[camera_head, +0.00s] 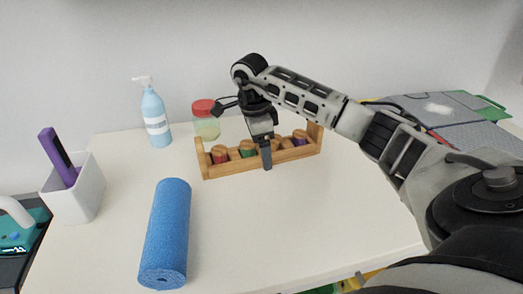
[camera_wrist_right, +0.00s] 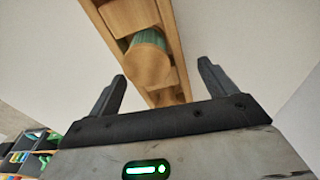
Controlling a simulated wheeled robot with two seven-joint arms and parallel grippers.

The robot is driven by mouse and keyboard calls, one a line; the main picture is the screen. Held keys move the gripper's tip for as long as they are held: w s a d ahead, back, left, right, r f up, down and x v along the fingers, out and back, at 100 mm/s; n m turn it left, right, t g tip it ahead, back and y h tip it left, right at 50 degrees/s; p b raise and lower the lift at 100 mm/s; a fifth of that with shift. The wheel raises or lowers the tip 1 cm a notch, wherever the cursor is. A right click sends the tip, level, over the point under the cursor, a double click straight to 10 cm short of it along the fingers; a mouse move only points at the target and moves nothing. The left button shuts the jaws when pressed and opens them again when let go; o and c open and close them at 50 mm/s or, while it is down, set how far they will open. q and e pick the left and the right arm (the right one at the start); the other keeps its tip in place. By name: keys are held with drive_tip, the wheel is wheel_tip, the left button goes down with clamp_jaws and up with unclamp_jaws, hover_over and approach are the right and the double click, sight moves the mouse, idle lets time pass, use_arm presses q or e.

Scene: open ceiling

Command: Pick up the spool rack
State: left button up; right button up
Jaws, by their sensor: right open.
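The spool rack (camera_head: 225,167) is a long wooden holder with several coloured spools, standing upright on the white table. My right gripper (camera_head: 266,157) is over the middle of the rack, with a dark finger in front of its near side. In the right wrist view the rack (camera_wrist_right: 120,18) runs between the two spread fingers of the gripper (camera_wrist_right: 160,85), with a green spool (camera_wrist_right: 148,62) showing. The gripper is open, and I cannot tell whether a finger touches the wood. The gripper hides part of the rack in the head view. My left gripper is not in view.
A jar with a red lid (camera_head: 205,120) stands just behind the rack's left end. A blue pump bottle (camera_head: 155,118) is farther left. A blue foam roller (camera_head: 166,235) lies front left, near a white bin (camera_head: 82,195). The table (camera_head: 290,220) in front of the rack is clear.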

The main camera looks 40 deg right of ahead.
drive_tip(key=shift+f, duration=0.3)
drive_tip(key=c, duration=1.2)
drive_tip(key=shift+c, duration=0.2)
drive_tip(key=shift+r, duration=0.15)
